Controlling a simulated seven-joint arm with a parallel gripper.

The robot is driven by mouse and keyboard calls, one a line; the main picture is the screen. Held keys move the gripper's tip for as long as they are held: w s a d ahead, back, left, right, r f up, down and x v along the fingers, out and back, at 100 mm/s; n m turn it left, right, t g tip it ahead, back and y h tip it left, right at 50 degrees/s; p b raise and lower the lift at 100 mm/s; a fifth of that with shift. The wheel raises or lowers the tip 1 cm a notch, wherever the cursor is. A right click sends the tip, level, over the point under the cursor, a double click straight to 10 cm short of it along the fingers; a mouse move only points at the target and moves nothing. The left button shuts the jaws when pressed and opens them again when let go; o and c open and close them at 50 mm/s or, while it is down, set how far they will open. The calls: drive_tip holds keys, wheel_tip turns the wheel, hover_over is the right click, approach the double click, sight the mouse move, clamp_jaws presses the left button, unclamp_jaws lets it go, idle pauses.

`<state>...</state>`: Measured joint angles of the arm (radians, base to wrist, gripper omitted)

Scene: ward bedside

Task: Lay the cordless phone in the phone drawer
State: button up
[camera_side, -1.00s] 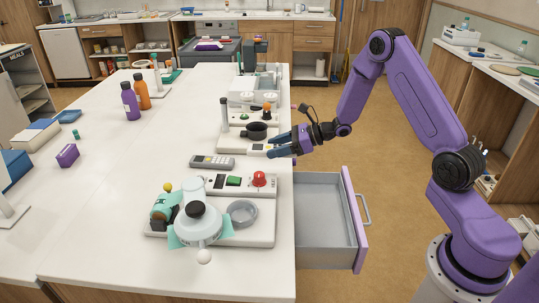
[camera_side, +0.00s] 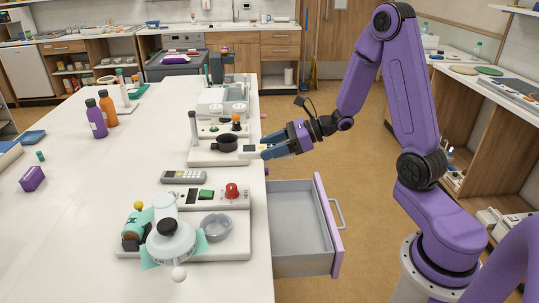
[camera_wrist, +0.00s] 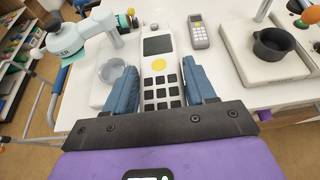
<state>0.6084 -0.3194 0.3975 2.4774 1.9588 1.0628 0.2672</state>
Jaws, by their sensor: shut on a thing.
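My gripper (camera_side: 268,151) is shut on a white handset, taken to be the cordless phone (camera_wrist: 160,62). In the wrist view it has a dark screen, a round yellow button and black keys, and lies between my blue fingers. In the side view the phone (camera_side: 249,150) sticks out leftward from the fingertips, close to the table's right edge. Part of it is hidden by the fingers. The phone drawer (camera_side: 294,265) stands open from the table's right side, nearer the camera than my gripper. It has a grey inside, a lilac front and looks empty.
A grey keypad handset (camera_side: 183,177) lies on the table (camera_side: 90,200). Beside it are a white station with a red knob (camera_side: 231,190) and a grey bowl (camera_side: 215,227). A black pan (camera_side: 227,142) stands on a white base left of my gripper. Above the drawer is free room.

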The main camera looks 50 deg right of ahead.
drive_tip(key=shift+r, duration=0.7)
drive_tip(key=shift+a+r, duration=0.15)
drive_tip(key=shift+r, duration=0.1)
drive_tip(key=s+a+f+n+g+y, duration=0.2)
drive_tip(key=s+a+n+g, duration=0.2)
drive_tip(key=s+n+g, duration=0.25)
drive_tip(key=s+a+f+n+g+y, duration=0.2)
drive_tip(key=s+a+n+g, duration=0.35)
drive_tip(key=s, duration=0.25)
drive_tip(key=s+d+f+n+g+h, duration=0.3)
drive_tip(key=s+d+n+g+h, duration=0.75)
drive_tip(key=s+n+h, duration=0.35)
drive_tip(key=w+d+n+t+h, duration=0.2)
drive_tip(key=w+d+n+h, duration=0.1)
drive_tip(key=d+n+h, duration=0.45)
wheel_tip(320, 180, up, 6)
drive_tip(key=n+t+h, duration=0.2)
drive_tip(key=n+t, duration=1.8)
drive_tip(key=n, duration=0.1)
hover_over(292, 226)
drive_tip(key=shift+y, duration=0.25)
drive_tip(key=shift+f, duration=13.3)
